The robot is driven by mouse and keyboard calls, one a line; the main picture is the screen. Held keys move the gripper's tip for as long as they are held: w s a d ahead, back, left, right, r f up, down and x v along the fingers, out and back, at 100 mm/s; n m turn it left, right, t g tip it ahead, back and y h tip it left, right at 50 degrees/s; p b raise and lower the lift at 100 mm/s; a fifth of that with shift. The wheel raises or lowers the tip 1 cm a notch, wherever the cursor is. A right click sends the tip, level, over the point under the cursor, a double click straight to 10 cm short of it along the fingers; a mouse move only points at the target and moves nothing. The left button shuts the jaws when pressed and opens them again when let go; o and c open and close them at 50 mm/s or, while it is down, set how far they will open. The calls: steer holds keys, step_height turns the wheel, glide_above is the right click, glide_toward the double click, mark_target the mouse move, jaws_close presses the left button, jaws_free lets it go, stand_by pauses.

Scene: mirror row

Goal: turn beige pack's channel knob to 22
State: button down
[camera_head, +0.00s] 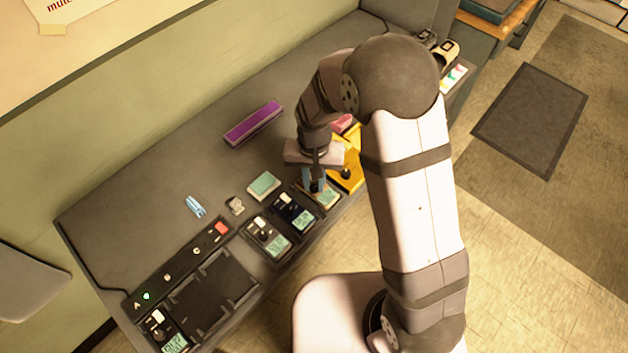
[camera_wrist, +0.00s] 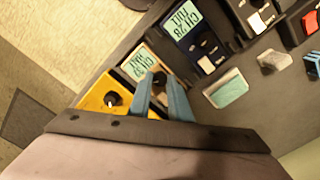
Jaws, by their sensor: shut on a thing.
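The beige pack (camera_head: 330,203) lies in the row on the near side of the bench, partly covered by my gripper in the head view. In the wrist view the beige pack (camera_wrist: 153,62) shows a lit display (camera_wrist: 138,64); its small digits are too blurred to read surely. Its dark channel knob (camera_wrist: 160,77) sits between my blue fingertips. My gripper (camera_head: 315,188) points down over the pack and is shut on that knob. The knob's pointer is hidden or too small to read.
A yellow pack (camera_head: 346,176) with a black knob stands close on one side. A dark blue pack (camera_head: 294,212) and a black pack (camera_head: 268,237) stand on the other. A green-topped block (camera_head: 264,186) and a purple bar (camera_head: 253,123) lie behind. The bench's back left is clear.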

mark_target(314, 187)
steer(key=shift+n, duration=0.6)
steer(key=n, duration=0.5)
steer(key=shift+p, duration=0.4)
steer(key=n, duration=0.7)
steer(key=shift+p, duration=0.3)
steer(key=c, duration=1.6)
jaws_free()
steer(key=shift+r, duration=0.1)
steer(key=shift+r+b, duration=0.8)
steer(key=shift+r, duration=2.8)
